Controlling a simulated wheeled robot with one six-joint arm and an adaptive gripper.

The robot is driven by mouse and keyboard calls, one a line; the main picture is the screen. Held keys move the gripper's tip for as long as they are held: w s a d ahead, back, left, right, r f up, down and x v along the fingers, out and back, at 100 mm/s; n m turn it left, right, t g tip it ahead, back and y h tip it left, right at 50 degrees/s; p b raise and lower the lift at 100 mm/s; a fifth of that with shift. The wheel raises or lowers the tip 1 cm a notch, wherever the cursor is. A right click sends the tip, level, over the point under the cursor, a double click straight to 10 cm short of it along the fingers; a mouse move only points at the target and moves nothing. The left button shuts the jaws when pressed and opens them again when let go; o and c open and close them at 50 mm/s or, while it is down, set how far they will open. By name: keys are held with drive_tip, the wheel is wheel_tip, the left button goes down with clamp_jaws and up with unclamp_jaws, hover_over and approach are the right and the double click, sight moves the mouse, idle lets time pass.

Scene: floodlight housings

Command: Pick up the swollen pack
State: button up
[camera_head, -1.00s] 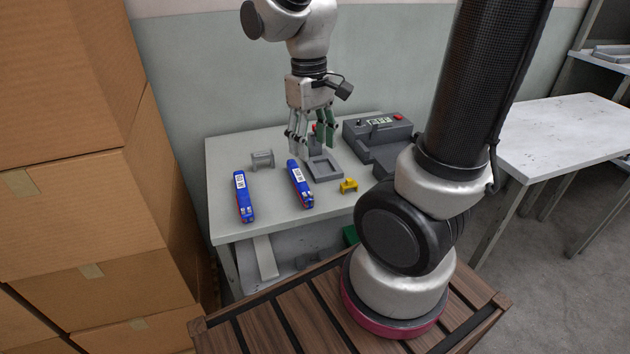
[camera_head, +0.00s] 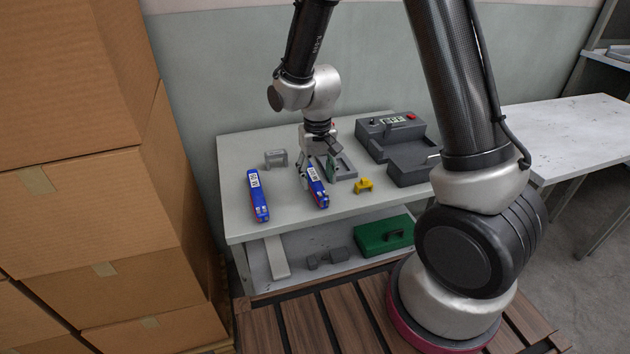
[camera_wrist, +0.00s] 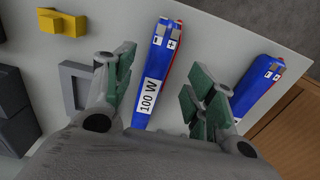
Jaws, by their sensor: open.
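Two blue packs with red edges and white labels lie on the grey table. The nearer one to my gripper (camera_head: 318,187) is on the right in the head view, and the other pack (camera_head: 258,196) lies to its left. In the wrist view my gripper (camera_wrist: 172,82) is open, with its green-padded fingers on either side of the pack labelled 100 W (camera_wrist: 162,58). The fingers look apart from it. The other pack (camera_wrist: 269,82) lies outside the right finger. I cannot tell clearly from these views which pack is swollen.
A yellow part (camera_head: 364,185), a grey bracket (camera_head: 276,158), a grey tray (camera_head: 346,166) and a grey device with a display (camera_head: 397,143) share the table (camera_head: 232,170). A green case (camera_head: 384,235) is on the shelf below. Cardboard boxes (camera_head: 90,210) stand at left.

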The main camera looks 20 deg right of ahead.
sight(319, 185)
wheel_tip(319, 185, down, 5)
drive_tip(key=shift+s+d+r, duration=0.1)
drive_tip(key=shift+d+r, duration=0.05)
drive_tip(key=shift+r, duration=0.05)
drive_tip(key=shift+c, duration=0.4)
drive_tip(key=c, duration=1.1)
wheel_tip(319, 185, up, 10)
drive_tip(key=shift+r, duration=0.1)
